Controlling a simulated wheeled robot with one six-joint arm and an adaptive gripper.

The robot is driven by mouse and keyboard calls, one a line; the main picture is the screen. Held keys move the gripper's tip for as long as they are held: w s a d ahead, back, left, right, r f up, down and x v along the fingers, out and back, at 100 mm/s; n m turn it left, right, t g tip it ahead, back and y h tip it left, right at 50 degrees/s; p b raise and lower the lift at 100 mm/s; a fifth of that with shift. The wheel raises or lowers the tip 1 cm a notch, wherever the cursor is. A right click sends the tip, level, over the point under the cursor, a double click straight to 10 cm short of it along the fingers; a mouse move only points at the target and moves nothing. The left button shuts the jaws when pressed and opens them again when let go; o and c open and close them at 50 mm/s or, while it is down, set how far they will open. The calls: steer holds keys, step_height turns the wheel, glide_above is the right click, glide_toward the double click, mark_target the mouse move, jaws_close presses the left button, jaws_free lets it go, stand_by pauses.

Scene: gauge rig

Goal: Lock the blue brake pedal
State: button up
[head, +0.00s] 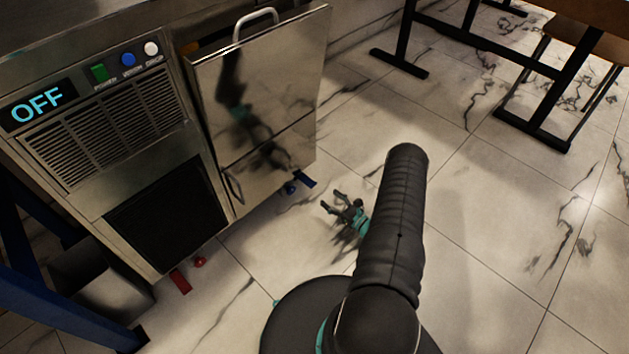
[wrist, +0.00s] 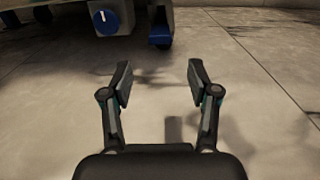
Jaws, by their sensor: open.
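The blue brake pedal (head: 305,179) sticks out low beneath the right end of the steel cabinet in the head view. Beside it is a blue round part (head: 290,188). In the wrist view the blue pedal (wrist: 160,36) is at the top centre, beyond my fingers, with a blue knob bearing a white mark (wrist: 106,21) to its left. My gripper (head: 338,204) is open and empty, low over the floor, to the right of and nearer than the pedal. In the wrist view my gripper (wrist: 158,82) has its fingers spread with bare floor between them, apart from the pedal.
A red pedal (head: 180,281) and red knob (head: 200,262) sit under the cabinet's left part. The cabinet (head: 262,110) shows an OFF display (head: 38,106). A blue frame (head: 60,310) stands at lower left. Tables (head: 540,90) stand far right. The tiled floor (head: 480,250) is clear.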

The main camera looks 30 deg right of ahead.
mark_target(310, 182)
steer(key=x, duration=1.1)
steer(key=shift+w+a, duration=0.1)
steer(key=shift+w, duration=0.3)
jaws_close()
